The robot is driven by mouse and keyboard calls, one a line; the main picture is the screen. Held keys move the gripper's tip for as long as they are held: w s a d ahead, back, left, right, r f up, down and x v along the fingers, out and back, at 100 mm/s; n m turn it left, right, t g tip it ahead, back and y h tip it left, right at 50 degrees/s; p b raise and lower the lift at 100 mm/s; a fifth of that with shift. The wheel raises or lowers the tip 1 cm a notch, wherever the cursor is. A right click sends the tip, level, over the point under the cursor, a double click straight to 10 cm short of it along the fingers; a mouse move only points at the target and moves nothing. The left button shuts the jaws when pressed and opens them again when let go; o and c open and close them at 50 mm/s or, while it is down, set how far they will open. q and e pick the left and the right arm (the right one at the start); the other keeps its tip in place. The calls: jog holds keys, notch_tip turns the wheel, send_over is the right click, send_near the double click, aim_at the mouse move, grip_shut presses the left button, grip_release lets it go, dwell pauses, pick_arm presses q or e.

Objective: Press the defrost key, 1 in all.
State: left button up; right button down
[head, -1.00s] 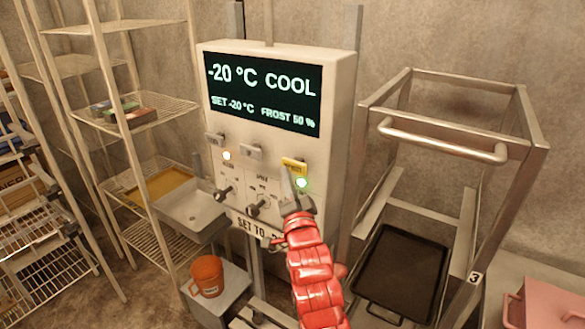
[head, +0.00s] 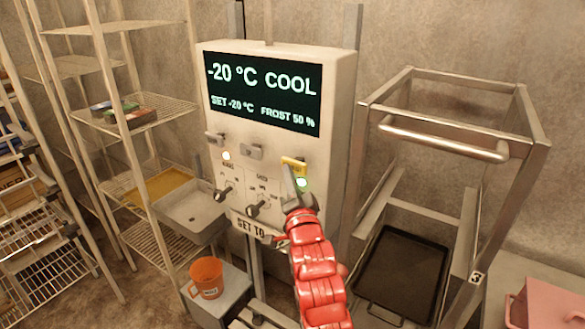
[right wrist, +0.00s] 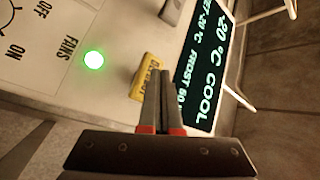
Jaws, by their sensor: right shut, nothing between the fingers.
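The white control box (head: 337,120) stands on posts in the middle of the head view. Its screen (head: 262,92) reads -20 °C COOL, SET -20 °C, FROST 50 %. The yellow key (head: 295,166), whose lettering is partly hidden, sits on the box's lower right, above a lit green lamp (head: 303,183). In the right wrist view the yellow key (right wrist: 146,78) is just beside my fingertips. My right gripper (head: 289,172) is shut and empty, its tips at the key; I cannot tell whether they touch it. My left gripper is out of view.
An orange mug (head: 206,278) stands below. Wire shelves (head: 150,110) are on the left. A metal cart (head: 450,85) with a black tray (head: 402,270) is on the right.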

jog(key=shift+w+d+b, duration=0.3)
jog(key=shift+w, duration=0.15)
dwell(0.5)
jog(key=shift+s+a, duration=0.1)
jog(key=shift+s, duration=0.05)
jog(key=shift+s+a+b, duration=0.45)
jog(key=shift+s, duration=0.15)
jog(key=shift+s+a+b, duration=0.45)
jog(key=shift+s+a, duration=0.3)
jog(key=shift+s, duration=0.3)
jog(key=shift+s+a+b, duration=0.4)
jog(key=shift+s+a, duration=0.3)
jog(key=shift+s, duration=0.3)
